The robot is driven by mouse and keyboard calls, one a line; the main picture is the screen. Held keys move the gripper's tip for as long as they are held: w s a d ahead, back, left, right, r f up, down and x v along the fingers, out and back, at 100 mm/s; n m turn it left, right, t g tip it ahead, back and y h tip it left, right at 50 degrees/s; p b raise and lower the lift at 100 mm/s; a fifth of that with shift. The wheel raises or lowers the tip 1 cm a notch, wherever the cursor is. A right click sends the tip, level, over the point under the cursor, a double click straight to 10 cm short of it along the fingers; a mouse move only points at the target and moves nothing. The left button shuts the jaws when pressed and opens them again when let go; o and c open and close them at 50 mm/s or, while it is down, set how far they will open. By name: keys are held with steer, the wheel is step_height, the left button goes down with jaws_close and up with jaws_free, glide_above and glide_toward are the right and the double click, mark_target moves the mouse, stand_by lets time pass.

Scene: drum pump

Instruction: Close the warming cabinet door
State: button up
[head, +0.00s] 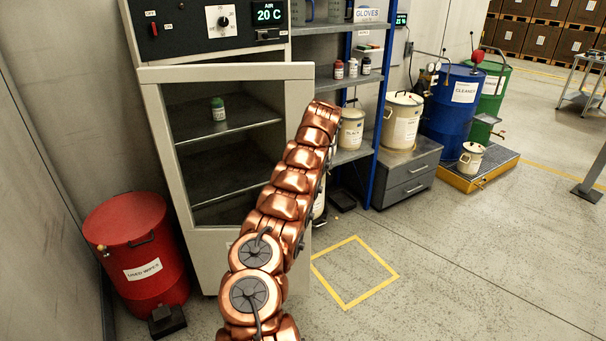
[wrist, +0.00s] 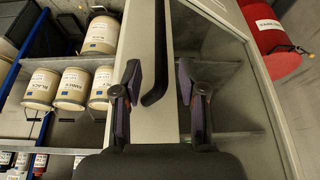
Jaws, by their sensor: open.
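The warming cabinet (head: 215,45) stands at the left in the head view. Its pale-framed door (head: 152,130) has a glass pane and stands out from the cabinet front at its top and right edge, so it looks ajar; the exact gap is unclear. In the wrist view, the door frame (wrist: 148,120) runs through the middle, with a black bar handle (wrist: 157,60) on it. My gripper (wrist: 159,75) is open, with one finger on either side of the handle. Contact cannot be told. My arm hides the gripper and handle in the head view.
A red used-wipes drum (head: 140,255) stands left of the cabinet. A green-labelled bottle (head: 218,108) is on a cabinet shelf. Shelving with a blue post (head: 378,100) and pails is close on the right. Floor around the yellow square (head: 355,303) is clear.

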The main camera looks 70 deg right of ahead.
steer(key=v, duration=0.6)
steer(key=shift+c, duration=0.2)
